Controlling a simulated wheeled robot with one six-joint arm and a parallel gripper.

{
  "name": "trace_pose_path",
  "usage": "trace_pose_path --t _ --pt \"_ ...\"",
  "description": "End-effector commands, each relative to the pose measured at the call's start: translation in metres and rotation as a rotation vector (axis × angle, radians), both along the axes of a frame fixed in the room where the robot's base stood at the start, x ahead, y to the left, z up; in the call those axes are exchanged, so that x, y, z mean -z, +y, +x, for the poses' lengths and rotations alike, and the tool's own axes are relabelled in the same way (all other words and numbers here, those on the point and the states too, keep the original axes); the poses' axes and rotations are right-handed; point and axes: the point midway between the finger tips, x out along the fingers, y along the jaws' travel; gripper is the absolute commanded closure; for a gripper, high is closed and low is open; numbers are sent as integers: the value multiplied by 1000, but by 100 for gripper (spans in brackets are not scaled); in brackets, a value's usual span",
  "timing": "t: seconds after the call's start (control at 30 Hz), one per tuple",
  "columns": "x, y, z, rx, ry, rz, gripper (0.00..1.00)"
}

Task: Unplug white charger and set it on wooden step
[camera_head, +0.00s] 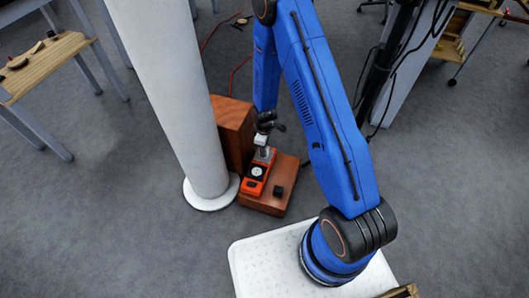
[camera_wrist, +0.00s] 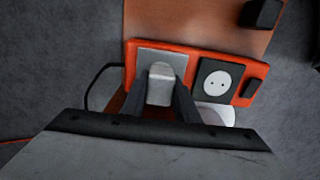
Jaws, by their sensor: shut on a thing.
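The white charger (camera_wrist: 160,85) is between the two dark fingers of my gripper (camera_wrist: 160,97), which is shut on it. It sits over the grey socket plate at one end of an orange power strip (camera_wrist: 190,49); I cannot tell if its prongs are fully in. In the head view the charger (camera_head: 263,154) shows small and pale under my gripper (camera_head: 265,144). The orange strip (camera_head: 256,186) lies on the lower, reddish-brown level of the wooden step (camera_head: 264,204). A taller wooden block (camera_head: 230,125) rises behind it.
A small black cube (camera_head: 278,190) is on the lower wooden level, right of the strip. An empty round socket (camera_wrist: 217,84) is beside the charger. A white column (camera_head: 175,95) stands close on the left. A dark cable (camera_wrist: 92,88) loops beside the strip.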

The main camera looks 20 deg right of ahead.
Motion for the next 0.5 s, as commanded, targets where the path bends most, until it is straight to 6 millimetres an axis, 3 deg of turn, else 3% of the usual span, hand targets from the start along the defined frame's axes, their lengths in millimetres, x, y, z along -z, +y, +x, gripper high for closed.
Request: trace_pose_path --t 0.5 --pt "-17 0 0 0 0 0 100"
